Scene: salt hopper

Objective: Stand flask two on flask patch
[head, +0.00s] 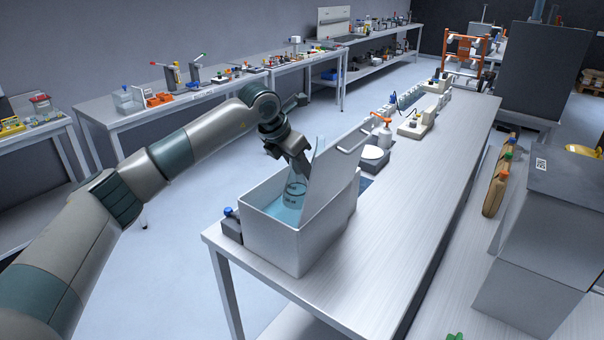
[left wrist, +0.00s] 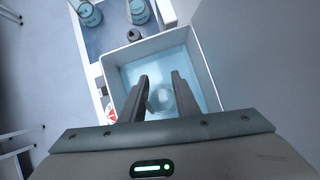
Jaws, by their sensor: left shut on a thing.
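A clear flask (head: 293,192) with dark markings is in the jaws of my left gripper (head: 298,168). It is inside the opening of a white open-topped box (head: 285,244) with pale blue water in it. In the left wrist view the flask (left wrist: 162,99) shows from above between the fingers of my left gripper (left wrist: 158,84), over the water. I cannot read its number. Two more flasks (left wrist: 90,14) (left wrist: 138,11) stand on a blue patch (left wrist: 108,38) beside the box.
A blue-topped item (head: 229,214) is at the box's left side. The bench (head: 415,215) is bare to the right.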

